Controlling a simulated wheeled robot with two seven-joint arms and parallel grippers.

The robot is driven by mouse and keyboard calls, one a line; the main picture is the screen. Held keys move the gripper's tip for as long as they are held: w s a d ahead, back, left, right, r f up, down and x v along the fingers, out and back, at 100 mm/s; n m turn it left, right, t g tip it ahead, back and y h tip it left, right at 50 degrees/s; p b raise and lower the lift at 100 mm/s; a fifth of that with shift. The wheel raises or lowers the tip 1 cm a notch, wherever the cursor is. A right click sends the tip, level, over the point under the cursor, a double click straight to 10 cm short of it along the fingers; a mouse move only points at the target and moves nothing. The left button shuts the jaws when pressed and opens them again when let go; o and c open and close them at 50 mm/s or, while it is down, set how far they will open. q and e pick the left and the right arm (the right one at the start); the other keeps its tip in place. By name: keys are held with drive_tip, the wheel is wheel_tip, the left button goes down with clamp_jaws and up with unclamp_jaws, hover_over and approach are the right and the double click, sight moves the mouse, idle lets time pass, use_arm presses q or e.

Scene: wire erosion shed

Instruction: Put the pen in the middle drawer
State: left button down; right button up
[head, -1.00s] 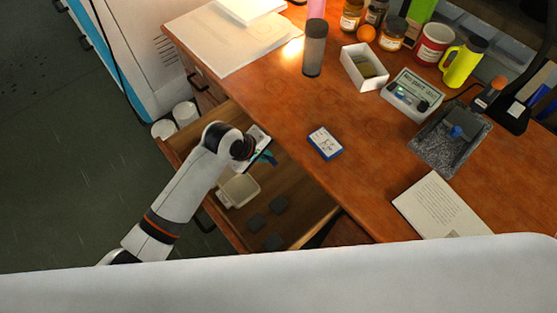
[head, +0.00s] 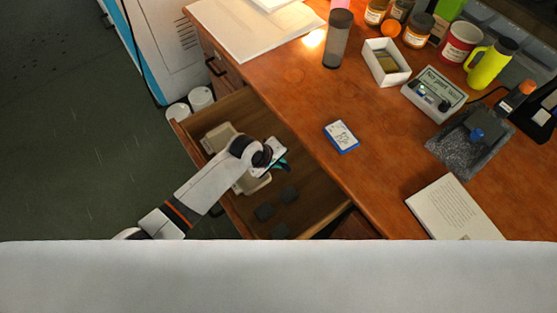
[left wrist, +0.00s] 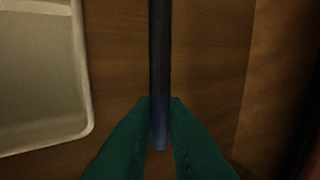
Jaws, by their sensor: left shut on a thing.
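The pen (left wrist: 159,50) is a thin dark rod with a bluish end in the left wrist view. My left gripper (left wrist: 159,108) has its green fingers shut on it near that end. In the head view my left gripper (head: 281,165) is over the open wooden drawer (head: 312,192), and my wrist hides most of it; the pen cannot be made out there. In the left wrist view the pen is above the drawer's brown floor, beside a pale tray (left wrist: 45,80). I cannot tell how high it is. My right gripper is not in view.
The drawer holds the pale tray (head: 221,136) and several small dark pads (head: 264,211). The desk top (head: 300,100) beside it carries a blue-and-white box (head: 341,136), a dark cylinder (head: 338,40) and a book (head: 455,208). White canisters (head: 201,97) stand left of the drawer.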

use_arm(q)
drive_tip(key=shift+f, duration=0.15)
drive_tip(key=shift+f, duration=0.5)
drive_tip(key=c, duration=1.5)
unclamp_jaws()
drive_tip(key=shift+o, duration=0.2)
drive_tip(key=shift+r, duration=0.1)
drive_tip(key=shift+r, duration=0.25)
drive_tip(key=p+v, duration=0.2)
drive_tip(key=v, duration=1)
drive_tip(key=shift+r, duration=0.3)
